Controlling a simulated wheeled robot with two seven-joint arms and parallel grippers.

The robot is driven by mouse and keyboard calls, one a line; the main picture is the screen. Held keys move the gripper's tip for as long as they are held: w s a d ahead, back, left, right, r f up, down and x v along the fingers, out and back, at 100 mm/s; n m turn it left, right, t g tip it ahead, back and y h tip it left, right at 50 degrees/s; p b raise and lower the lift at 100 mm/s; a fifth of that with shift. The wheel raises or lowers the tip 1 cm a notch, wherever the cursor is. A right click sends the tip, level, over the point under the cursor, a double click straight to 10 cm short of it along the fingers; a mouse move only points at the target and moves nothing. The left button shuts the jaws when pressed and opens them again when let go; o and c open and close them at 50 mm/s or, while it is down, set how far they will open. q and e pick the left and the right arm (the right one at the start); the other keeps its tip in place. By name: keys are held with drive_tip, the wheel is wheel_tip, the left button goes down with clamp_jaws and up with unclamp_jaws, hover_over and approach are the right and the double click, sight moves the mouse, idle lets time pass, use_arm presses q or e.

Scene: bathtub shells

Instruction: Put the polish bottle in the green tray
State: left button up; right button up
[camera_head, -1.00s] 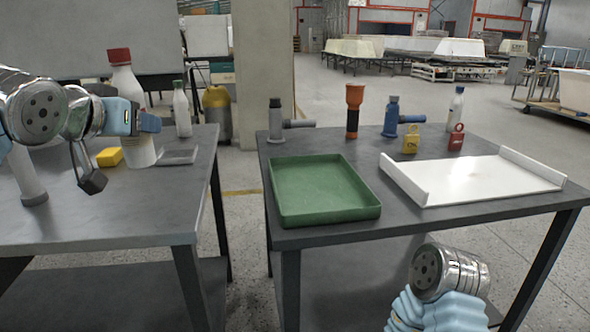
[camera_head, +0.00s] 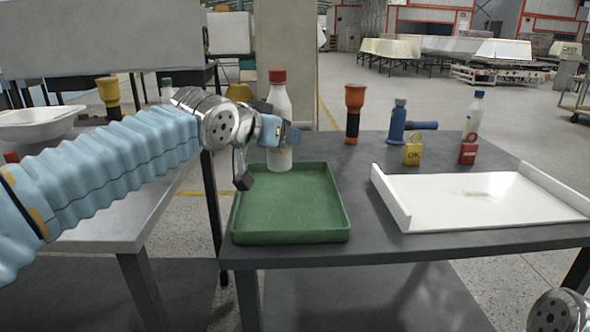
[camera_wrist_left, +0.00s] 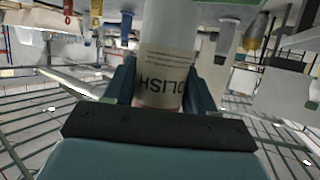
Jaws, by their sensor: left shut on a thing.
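The polish bottle (camera_head: 279,100) is white with a red cap and stands upright in my left gripper (camera_head: 285,133). The gripper is shut around its body. In the left wrist view the bottle (camera_wrist_left: 165,65) shows its label, upside down, between the fingers (camera_wrist_left: 158,88). The green tray (camera_head: 290,205) lies on the right-hand table. In the head view the bottle's base overlaps the tray's far edge; I cannot tell whether it touches. My right gripper is out of view; only a part of my right arm shows at the bottom right.
A white tray (camera_head: 480,198) lies right of the green one. A gap separates the two tables.

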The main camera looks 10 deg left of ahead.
use_arm(q)
drive_tip(key=shift+w+f+b, duration=0.1)
drive_tip(key=shift+w+f, duration=1)
drive_tip(key=shift+f, duration=0.5)
drive_tip(key=shift+w+f+b, duration=0.15)
drive_tip(key=shift+w+f, duration=1)
drive_tip(key=shift+f, duration=0.5)
drive_tip(key=shift+w+f+b, duration=0.1)
drive_tip(key=shift+w+f, duration=1)
drive_tip(key=shift+f, duration=0.5)
drive_tip(key=shift+f, duration=0.2)
drive_tip(key=o, duration=1.2)
drive_tip(key=shift+o, duration=0.2)
drive_tip(key=shift+r, duration=0.1)
drive_tip(key=shift+r, duration=0.2)
drive_tip(key=v, duration=1.2)
drive_tip(key=shift+f+b, duration=0.2)
drive_tip(key=shift+b, duration=0.25)
